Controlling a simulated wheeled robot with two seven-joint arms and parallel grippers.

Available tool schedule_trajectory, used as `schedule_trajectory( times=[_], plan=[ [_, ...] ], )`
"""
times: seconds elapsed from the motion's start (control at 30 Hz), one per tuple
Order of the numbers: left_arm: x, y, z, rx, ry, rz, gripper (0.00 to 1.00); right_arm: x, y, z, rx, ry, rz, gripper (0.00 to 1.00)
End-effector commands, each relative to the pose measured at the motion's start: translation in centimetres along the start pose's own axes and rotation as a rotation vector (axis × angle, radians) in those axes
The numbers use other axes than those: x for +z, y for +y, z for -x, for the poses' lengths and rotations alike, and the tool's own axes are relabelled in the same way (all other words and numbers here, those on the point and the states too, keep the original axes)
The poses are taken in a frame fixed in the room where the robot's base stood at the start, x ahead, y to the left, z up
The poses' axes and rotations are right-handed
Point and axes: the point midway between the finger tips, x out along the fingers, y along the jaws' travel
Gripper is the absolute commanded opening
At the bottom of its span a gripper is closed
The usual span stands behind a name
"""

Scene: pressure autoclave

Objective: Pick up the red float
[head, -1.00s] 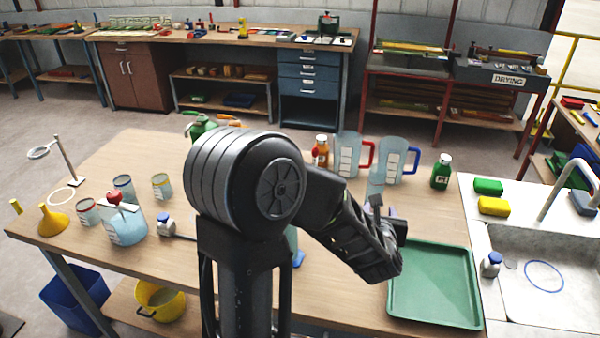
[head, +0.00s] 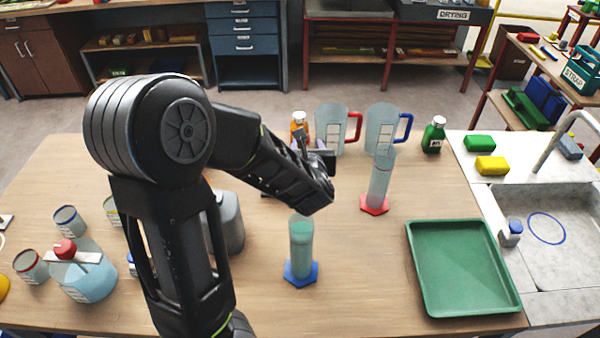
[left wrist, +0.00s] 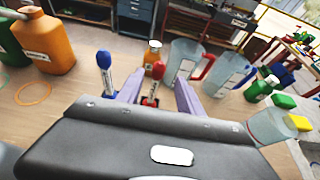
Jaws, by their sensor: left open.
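The red float (left wrist: 157,71), a thin stem with a red top, stands upright in the left wrist view, between my left gripper's lilac fingers in the picture. A blue-topped float (left wrist: 105,62) stands to its left, outside the fingers. My left gripper (left wrist: 158,92) is open and empty; I cannot tell how far the red float lies beyond the fingertips. In the head view my left gripper (head: 314,157) is over the middle of the table, and the arm hides the floats. My right gripper is not in view.
A blue-based cylinder (head: 301,246) and a red-based cylinder (head: 379,185) stand near the gripper. Two jugs (head: 331,128) and an orange bottle (head: 299,121) are behind. The green tray (head: 508,291) lies right, beside the sink. A beaker with a red knob (head: 65,248) is at left.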

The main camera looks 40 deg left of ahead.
Motion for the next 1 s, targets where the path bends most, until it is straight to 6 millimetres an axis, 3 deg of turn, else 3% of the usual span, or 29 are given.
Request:
schedule_trajectory(
  times=[0.17,0.4,0.77,1.0],
  plan=[
    [-0.1,0.0,-0.4,0.001,0.0,-0.001,0.44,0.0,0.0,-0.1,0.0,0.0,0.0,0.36],
    [-0.1,0.1,-2.6,0.001,-0.001,-0.001,0.44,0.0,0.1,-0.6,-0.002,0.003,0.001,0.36],
    [0.0,0.1,-3.0,0.0,0.0,-0.002,0.44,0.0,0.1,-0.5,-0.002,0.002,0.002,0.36],
    [0.0,0.5,-6.3,0.003,0.0,-0.003,0.44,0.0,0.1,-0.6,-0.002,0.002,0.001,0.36]
  ],
)
